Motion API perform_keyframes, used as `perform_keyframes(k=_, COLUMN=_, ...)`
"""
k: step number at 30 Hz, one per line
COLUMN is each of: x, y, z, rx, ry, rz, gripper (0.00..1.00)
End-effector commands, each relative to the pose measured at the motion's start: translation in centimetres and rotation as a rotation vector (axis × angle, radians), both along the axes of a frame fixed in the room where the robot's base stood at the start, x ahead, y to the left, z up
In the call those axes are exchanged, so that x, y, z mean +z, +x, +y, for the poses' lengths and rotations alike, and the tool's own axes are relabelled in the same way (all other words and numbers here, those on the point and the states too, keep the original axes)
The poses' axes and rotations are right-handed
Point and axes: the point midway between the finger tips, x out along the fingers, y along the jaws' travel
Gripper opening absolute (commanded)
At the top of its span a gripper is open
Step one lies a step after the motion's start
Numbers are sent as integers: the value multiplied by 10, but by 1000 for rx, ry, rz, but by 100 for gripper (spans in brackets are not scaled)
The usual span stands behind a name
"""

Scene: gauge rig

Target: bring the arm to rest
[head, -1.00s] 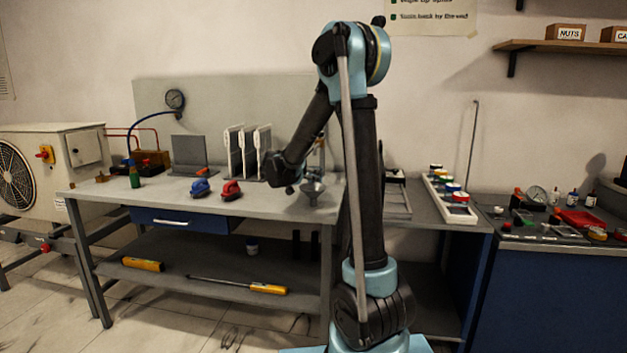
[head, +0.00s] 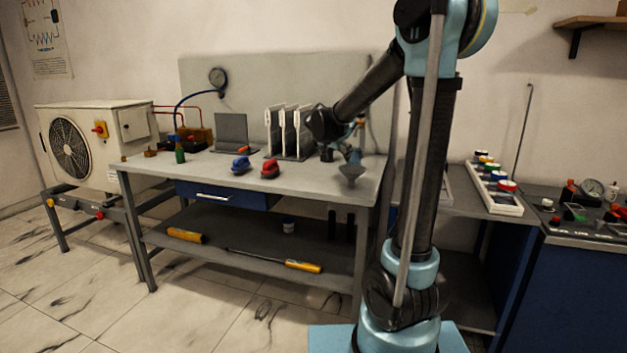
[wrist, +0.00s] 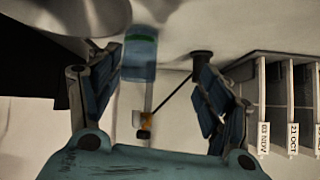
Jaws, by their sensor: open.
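My gripper (wrist: 157,58) is open in the wrist view, its two dark blue fingers spread with nothing held between them. A blurred cylinder with blue and green bands (wrist: 139,58) shows beyond the gap. In the head view my arm bends at a high elbow, and its forearm slopes down to the left over the workbench (head: 330,190). My wrist is just right of the upright white panels (head: 283,130). The fingers are too small to make out clearly there. A grey funnel-shaped thing (head: 351,174) is below and right of the wrist.
Red (head: 270,169) and blue (head: 240,165) tools lie on the bench. A gauge (head: 217,76) is behind. Dated panels (wrist: 290,110) stand right in the wrist view. A tray of coloured spools (head: 495,187) is right of my arm. Floor is open at front left.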

Motion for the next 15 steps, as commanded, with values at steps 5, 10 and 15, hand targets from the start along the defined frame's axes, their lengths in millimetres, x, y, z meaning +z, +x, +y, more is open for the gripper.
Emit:
perform_keyframes(k=5, x=5, y=-36, z=-13, rx=35, ry=42, rz=70, gripper=72)
perform_keyframes(k=10, x=9, y=-73, z=-19, rx=81, ry=88, rz=133, gripper=72)
perform_keyframes(k=15, x=12, y=-115, z=-22, rx=139, ry=145, rz=190, gripper=72)
